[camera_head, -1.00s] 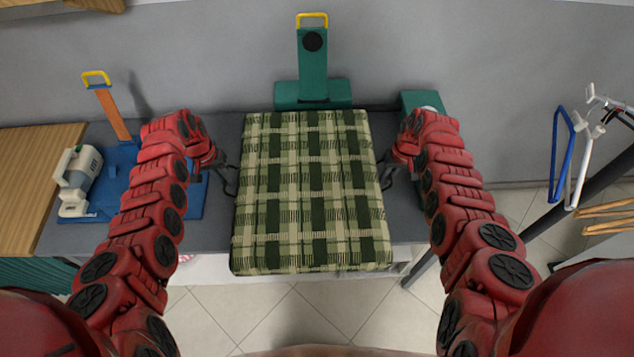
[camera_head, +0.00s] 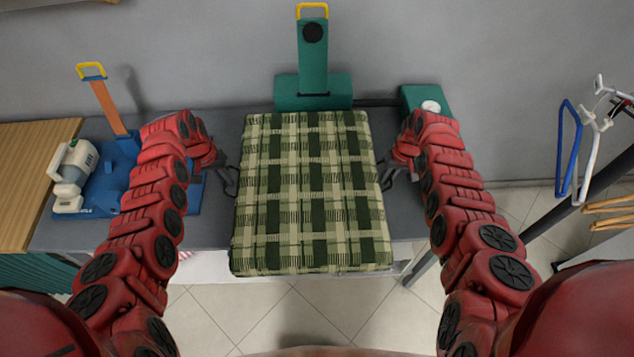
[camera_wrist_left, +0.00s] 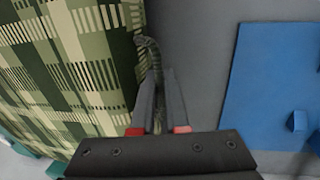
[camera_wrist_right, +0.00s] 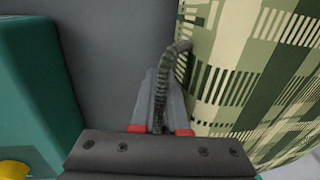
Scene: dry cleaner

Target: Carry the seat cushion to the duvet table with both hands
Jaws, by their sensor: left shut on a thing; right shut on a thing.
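The seat cushion (camera_head: 312,195) is a green and cream checked rectangle, held flat between my two arms in the head view. Its near end reaches out past the front edge of the grey table (camera_head: 215,232). My left gripper (camera_head: 234,180) is at its left side and my right gripper (camera_head: 386,175) at its right side. In the left wrist view the jaws (camera_wrist_left: 160,105) are shut on a dark green cord handle (camera_wrist_left: 150,52) on the cushion's edge. In the right wrist view the jaws (camera_wrist_right: 162,100) are shut on a matching handle (camera_wrist_right: 172,62). The cushion's underside is hidden.
A green stand with a yellow handle (camera_head: 313,55) is behind the cushion. A blue base (camera_head: 115,180) with a white device (camera_head: 73,175) is at left. A green box (camera_head: 425,100) is at right rear. Hangers (camera_head: 570,150) hang at far right. Tiled floor (camera_head: 290,312) shows in front.

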